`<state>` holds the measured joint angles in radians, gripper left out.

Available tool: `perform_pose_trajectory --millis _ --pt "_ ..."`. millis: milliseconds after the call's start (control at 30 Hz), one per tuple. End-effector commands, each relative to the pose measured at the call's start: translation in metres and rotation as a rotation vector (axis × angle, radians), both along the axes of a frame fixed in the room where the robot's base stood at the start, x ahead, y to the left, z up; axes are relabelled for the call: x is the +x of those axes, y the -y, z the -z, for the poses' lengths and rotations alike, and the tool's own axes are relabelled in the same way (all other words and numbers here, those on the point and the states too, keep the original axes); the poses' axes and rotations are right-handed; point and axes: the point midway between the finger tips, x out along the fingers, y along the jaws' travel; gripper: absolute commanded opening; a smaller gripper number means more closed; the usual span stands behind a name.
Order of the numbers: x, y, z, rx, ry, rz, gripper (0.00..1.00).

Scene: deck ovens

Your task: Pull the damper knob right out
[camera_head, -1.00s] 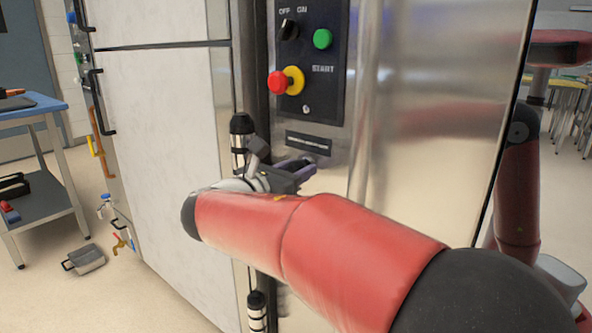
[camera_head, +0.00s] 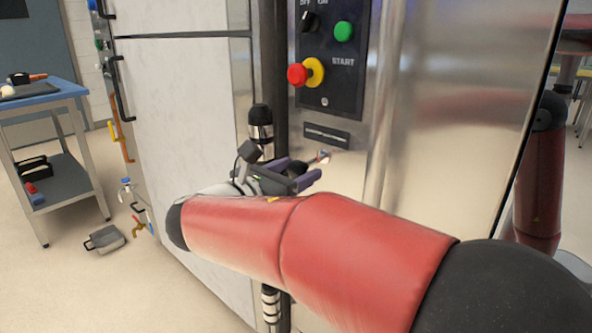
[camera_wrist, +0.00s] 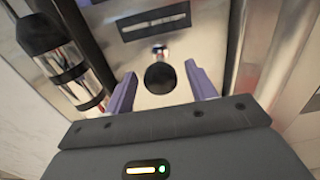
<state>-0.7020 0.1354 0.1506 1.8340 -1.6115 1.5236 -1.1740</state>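The damper knob (camera_wrist: 160,78) is a round black knob on a short shiny stem that meets the steel panel below a dark slot. My gripper (camera_wrist: 160,70) is open, with one purple finger to the left and one to the right of the knob. Neither finger visibly touches it; whether the knob is fully between the tips in depth I cannot tell. In the head view, my gripper (camera_head: 303,168) is in front of the panel below the slot. A small shiny part, likely the knob's stem (camera_head: 323,156), shows just beyond the fingers.
A control panel (camera_head: 333,60) with a red stop button, a green button and a switch is above. A black-and-chrome cylindrical fitting (camera_head: 260,125) stands close left of the gripper. A blue-topped trolley (camera_head: 45,105) stands at far left.

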Motion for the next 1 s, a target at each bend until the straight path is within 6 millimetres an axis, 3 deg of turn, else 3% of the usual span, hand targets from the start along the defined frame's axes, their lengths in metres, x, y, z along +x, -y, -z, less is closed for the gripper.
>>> perform_pose_trajectory --millis 333,700,1000 --pt "-0.004 -0.003 0.000 0.000 0.001 -0.001 0.56" --pt "-0.050 -0.040 0.000 0.001 0.001 -0.002 0.56" --pt "-0.062 -0.048 0.000 0.000 0.000 0.000 0.56"
